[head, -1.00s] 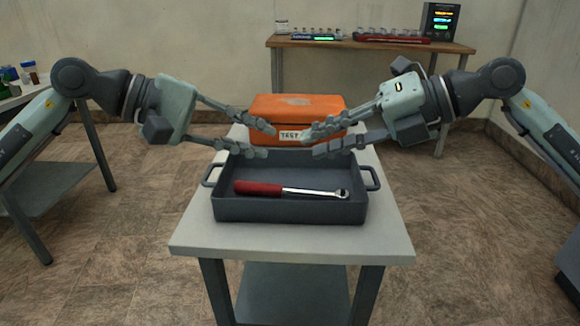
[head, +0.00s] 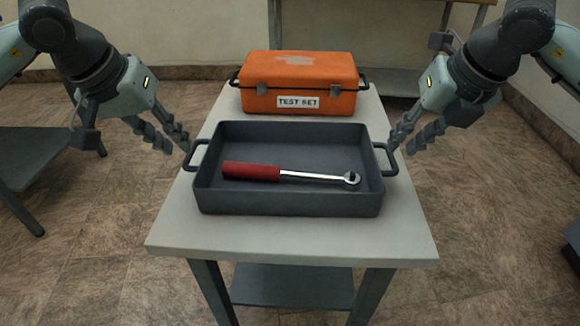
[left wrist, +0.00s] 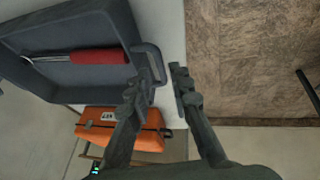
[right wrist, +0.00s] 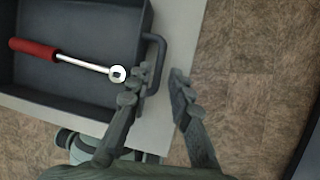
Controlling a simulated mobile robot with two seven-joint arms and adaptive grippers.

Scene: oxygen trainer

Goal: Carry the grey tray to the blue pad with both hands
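The dark grey tray (head: 290,200) rests on a light-topped table, with a loop handle at each short end. A wrench with a red grip (head: 250,171) lies inside it. My left gripper (head: 180,146) is open near the left handle (head: 193,156); in the left wrist view its fingertips (left wrist: 163,72) are apart, one by the handle (left wrist: 152,62). My right gripper (head: 402,145) is open near the right handle (head: 388,160); in the right wrist view its fingertips (right wrist: 160,75) are apart, one beside the handle (right wrist: 156,58). Neither grips it. I see no blue pad.
An orange case labelled TEST SET (head: 300,84) stands behind the tray on the same table (head: 290,240). Bare tabletop lies in front of the tray. A dark side table (head: 35,155) stands at the left, and another bench is at the back.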

